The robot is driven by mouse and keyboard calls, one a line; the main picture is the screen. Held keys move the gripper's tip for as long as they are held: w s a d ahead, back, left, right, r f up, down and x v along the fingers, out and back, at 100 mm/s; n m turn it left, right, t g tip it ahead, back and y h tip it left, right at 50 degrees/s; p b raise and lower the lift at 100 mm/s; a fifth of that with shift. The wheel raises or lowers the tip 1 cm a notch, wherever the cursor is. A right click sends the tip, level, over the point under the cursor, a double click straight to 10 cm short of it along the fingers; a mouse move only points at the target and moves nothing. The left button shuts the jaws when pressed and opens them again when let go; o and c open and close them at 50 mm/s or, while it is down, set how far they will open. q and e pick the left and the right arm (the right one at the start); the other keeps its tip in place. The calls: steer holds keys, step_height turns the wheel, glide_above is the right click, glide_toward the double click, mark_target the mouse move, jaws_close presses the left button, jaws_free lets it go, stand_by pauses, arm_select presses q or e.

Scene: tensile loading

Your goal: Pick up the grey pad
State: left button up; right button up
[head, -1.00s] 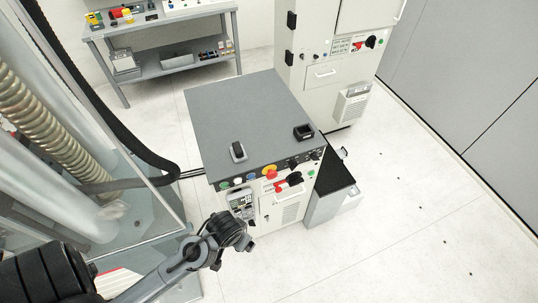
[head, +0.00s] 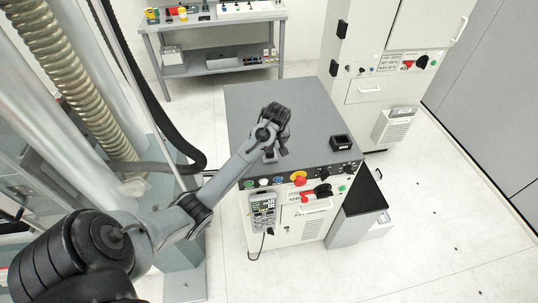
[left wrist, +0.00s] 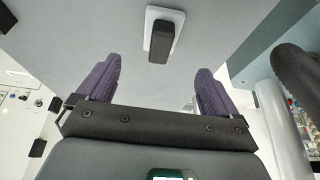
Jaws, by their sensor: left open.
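A pale grey rounded pad (left wrist: 153,14) with a dark block (left wrist: 160,40) on it lies on the grey cabinet top, ahead of my left gripper in the left wrist view. In the head view the pad (head: 270,158) is near the cabinet's front edge, partly hidden by my left arm. I cannot tell whether the task's grey pad means the pale base or the block. My left gripper (left wrist: 159,67) is open and empty, its two purple-grey fingers apart and clear of the pad. In the head view my left gripper (head: 283,149) is over the cabinet top. My right gripper is not in view.
A small black open holder (head: 341,142) sits at the right of the cabinet top (head: 305,105). Knobs and a red-yellow button (head: 299,178) line the front edge. A black-topped box (head: 362,195) stands at the right. A shelf bench (head: 210,65) and tall cabinet (head: 375,80) stand behind.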

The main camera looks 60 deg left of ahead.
mark_target(271, 156)
arm_select(q)
steer(key=shift+w+a+f, duration=0.2)
steer(key=shift+a+f, duration=0.1)
steer(key=shift+a, duration=0.05)
steer(key=x, duration=0.4)
steer(key=shift+f, duration=0.15)
steer(key=p+x, duration=0.1)
steer(key=x, duration=0.3)
steer(key=shift+s+f, duration=0.15)
steer(key=shift+a+f, duration=0.15)
steer(key=shift+f, duration=0.35)
steer(key=shift+c, duration=0.2)
steer(key=c, duration=1.1)
steer(key=shift+c, duration=0.2)
steer(key=shift+r, duration=0.2)
